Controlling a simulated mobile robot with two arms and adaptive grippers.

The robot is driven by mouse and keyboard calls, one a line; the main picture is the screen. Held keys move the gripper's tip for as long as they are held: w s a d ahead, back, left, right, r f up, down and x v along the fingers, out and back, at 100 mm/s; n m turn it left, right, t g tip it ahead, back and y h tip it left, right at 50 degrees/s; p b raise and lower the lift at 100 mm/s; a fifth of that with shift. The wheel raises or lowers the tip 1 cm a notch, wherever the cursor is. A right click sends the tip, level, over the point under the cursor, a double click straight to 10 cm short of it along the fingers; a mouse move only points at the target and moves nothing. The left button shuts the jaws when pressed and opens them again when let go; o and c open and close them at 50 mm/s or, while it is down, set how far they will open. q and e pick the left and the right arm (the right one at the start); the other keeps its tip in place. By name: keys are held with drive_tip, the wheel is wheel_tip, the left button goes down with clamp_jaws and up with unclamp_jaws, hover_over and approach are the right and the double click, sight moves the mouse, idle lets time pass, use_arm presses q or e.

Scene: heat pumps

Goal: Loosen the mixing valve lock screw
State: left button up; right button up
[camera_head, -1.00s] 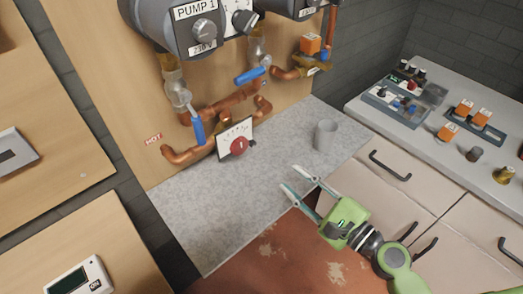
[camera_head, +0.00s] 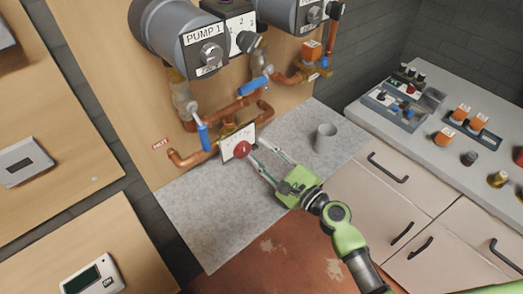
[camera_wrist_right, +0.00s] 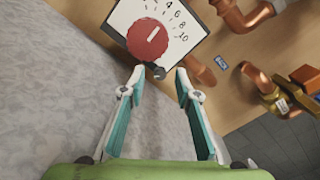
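The mixing valve (camera_head: 232,143) has a white scale plate and a round red knob (camera_wrist_right: 147,40). A small black lock screw (camera_wrist_right: 155,71) sticks out just below the red knob in the wrist view. In the head view I cannot clearly make the screw out by the fingertips. My right gripper (camera_head: 258,150) is open, with its fingers reaching toward the valve. In the wrist view the right gripper's fingertips (camera_wrist_right: 160,78) stand apart on either side of the screw's line, with the screw at or just beyond their tips. Contact is not visible. My left gripper is not in view.
Copper pipes (camera_head: 187,158) and blue-handled valves (camera_head: 204,137) surround the mixing valve on the wooden board. A grey cup (camera_head: 325,137) stands on the counter right of the gripper. The grey counter (camera_head: 210,215) in front is clear.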

drive_tip(key=shift+w+a, duration=0.1)
clamp_jaws()
idle(0.3)
drive_tip(key=n+b, duration=0.2)
drive_tip(key=n, duration=0.1)
drive_tip(key=shift+f+n, duration=0.1)
drive_tip(key=shift+n, duration=0.2)
drive_tip(key=shift+n+b, duration=0.8)
drive_tip(key=shift+n, duration=0.7)
